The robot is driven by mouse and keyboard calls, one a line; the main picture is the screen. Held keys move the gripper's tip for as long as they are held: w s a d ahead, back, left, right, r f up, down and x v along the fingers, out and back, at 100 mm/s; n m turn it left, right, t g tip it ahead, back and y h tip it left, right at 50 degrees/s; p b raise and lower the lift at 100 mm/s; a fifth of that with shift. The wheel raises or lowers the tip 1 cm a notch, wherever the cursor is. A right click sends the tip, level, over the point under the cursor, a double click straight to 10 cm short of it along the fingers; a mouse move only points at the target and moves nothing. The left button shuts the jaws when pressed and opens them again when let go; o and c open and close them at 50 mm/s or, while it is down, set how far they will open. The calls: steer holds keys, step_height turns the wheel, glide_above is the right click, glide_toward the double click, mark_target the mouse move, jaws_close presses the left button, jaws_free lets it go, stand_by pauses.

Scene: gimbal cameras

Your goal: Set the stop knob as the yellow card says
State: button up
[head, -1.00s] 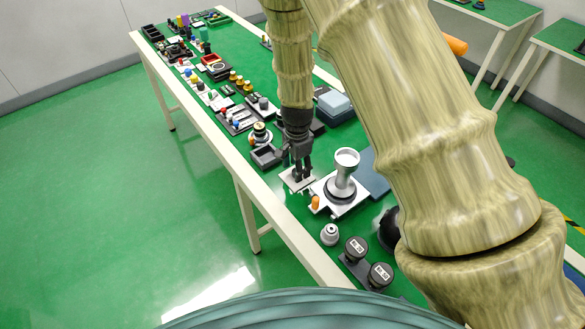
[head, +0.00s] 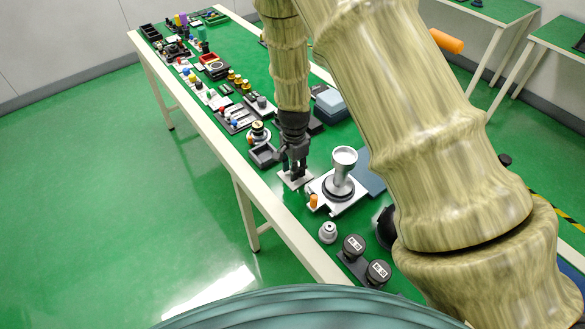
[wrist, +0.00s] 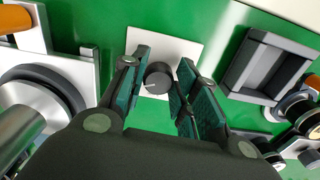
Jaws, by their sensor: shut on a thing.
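The stop knob (wrist: 158,77) is a dark round knob with a pale line mark on its side, standing on a white square plate (wrist: 178,50). My gripper (wrist: 161,88) is around the knob, with one finger on each side, shut on it. In the head view my gripper (head: 295,172) points down at the white plate (head: 284,181) near the table's front edge, and its fingers hide the knob. I cannot make out a yellow card in either view.
A silver cup-topped device (head: 342,175) with an orange handle stands close to the right of the plate. A grey open tray (head: 264,155) lies on the other side. Several small fixtures fill the table beyond. Two dark round dials (head: 354,246) stand nearer.

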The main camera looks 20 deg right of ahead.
steer(key=shift+s+d+f, duration=0.15)
steer(key=shift+s+d, duration=0.15)
steer(key=shift+s, duration=0.05)
stand_by(1.2)
steer(key=o, duration=1)
steer(key=shift+d, duration=0.1)
steer(key=shift+w, duration=0.1)
steer(key=shift+w+r, duration=0.15)
steer(key=shift+r, duration=0.2)
step_height(320, 180, up, 12)
steer(key=shift+f, duration=0.25)
